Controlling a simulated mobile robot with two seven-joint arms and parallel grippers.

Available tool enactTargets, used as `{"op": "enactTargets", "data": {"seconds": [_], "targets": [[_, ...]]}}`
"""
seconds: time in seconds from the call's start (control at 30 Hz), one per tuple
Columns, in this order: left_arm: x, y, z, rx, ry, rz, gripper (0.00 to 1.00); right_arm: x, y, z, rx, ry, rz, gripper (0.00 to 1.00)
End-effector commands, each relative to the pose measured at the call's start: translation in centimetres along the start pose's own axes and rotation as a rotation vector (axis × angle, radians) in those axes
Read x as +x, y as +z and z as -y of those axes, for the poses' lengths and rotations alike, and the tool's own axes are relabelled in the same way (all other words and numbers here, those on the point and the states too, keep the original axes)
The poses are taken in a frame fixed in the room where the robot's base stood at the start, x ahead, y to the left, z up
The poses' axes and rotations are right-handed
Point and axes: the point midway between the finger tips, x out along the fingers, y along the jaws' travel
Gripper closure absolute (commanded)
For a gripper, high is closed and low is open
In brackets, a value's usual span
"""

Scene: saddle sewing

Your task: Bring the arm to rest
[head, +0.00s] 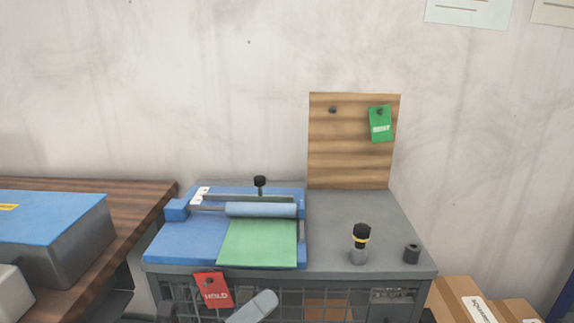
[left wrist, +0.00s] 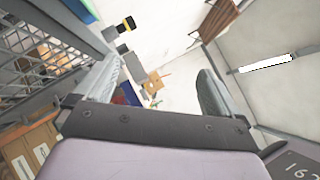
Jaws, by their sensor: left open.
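My left gripper (left wrist: 158,88) is open, with its two fingers spread apart and nothing between them in the left wrist view. In the head view only a rounded grey finger of the left gripper (head: 252,306) shows at the bottom edge, in front of the grey bench (head: 395,220) and below its top. The finger is just right of a red "HOLD" tag (head: 212,290) that hangs at the bench front. The rest of the left arm is out of the head view. My right gripper is in neither view.
On the bench lie a blue fixture (head: 185,243) with a green sheet (head: 258,243), a black-topped post with a yellow band (head: 361,240) and a small dark cylinder (head: 412,253). A wooden board (head: 350,160) holds a green tag (head: 380,123). Cardboard boxes (head: 465,303) stand at right.

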Motion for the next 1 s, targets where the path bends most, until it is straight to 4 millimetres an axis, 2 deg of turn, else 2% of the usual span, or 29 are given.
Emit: {"op": "enactTargets", "data": {"seconds": [0.03,0.13,0.27,0.4,0.5,0.6,0.77,1.0], "targets": [[-1.3,0.4,-1.1,-0.177,0.062,0.089,0.03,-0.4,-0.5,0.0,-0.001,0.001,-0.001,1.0],[-4.5,0.9,-3.9,-0.516,0.171,0.271,0.03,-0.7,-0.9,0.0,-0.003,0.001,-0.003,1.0],[-10.0,0.0,-7.7,-0.947,0.301,0.53,0.03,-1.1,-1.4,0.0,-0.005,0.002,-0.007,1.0],[-17.1,-3.0,-10.9,-1.376,0.418,0.839,0.03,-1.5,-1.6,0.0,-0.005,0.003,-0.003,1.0],[-21.7,-5.8,-12.0,-1.619,0.475,1.047,0.03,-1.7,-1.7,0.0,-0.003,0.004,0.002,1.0],[-25.2,-8.2,-12.3,-1.79,0.508,1.213,0.03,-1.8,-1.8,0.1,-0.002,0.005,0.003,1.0],[-27.9,-10.3,-12.3,-1.919,0.528,1.354,0.03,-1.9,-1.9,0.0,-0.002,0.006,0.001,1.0],[-28.2,-10.5,-12.4,-1.936,0.528,1.371,0.03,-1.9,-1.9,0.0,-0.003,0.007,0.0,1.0]]}}
